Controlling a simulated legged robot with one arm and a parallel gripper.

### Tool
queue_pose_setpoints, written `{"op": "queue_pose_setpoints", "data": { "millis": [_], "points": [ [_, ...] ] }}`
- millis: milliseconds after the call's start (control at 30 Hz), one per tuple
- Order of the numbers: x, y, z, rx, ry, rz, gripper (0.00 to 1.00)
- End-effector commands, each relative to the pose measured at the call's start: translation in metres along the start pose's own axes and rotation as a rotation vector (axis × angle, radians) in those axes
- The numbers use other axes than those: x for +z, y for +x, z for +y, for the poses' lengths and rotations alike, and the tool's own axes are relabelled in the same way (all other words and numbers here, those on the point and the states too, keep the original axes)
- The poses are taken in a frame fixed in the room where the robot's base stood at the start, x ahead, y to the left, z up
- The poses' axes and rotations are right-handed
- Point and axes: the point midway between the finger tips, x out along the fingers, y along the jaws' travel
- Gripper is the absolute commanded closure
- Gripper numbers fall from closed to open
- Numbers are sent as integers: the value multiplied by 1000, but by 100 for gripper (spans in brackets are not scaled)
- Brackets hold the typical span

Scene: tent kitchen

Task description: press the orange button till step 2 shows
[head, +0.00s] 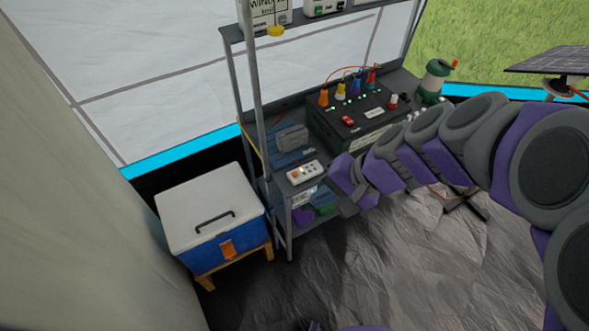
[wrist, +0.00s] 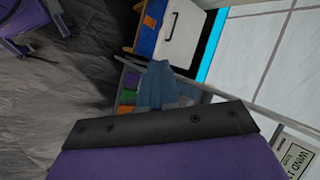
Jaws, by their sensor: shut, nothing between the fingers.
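A small white control box (head: 306,172) lies on the shelf near its front edge in the head view. An orange button (head: 296,174) shows on its top face, with smaller dark marks beside it. Any step display is too small to read. My gripper (head: 346,208) is shut and empty, to the right of the box and lower in the picture, apart from it. In the wrist view, my gripper's dark bar and purple body fill the bottom, and I cannot make out the orange button there.
A metal shelf rack holds a black power unit (head: 355,117) with coloured plugs and a grey box (head: 292,138). A blue cooler (head: 222,240) with a white lid (wrist: 182,34) stands left of the rack. The floor in front is open.

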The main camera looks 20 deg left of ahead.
Motion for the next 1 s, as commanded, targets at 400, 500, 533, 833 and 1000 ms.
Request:
{"op": "queue_pose_setpoints", "data": {
  "millis": [400, 500, 533, 833, 1000],
  "points": [
    [116, -85, 154, 497, -66, -26, 100],
    [133, -98, 176, 568, -51, -34, 100],
    [137, -101, 180, 582, -48, -35, 100],
    [146, -109, 192, 626, -37, -37, 100],
    [146, -108, 191, 625, -38, -38, 100]
  ]
}}
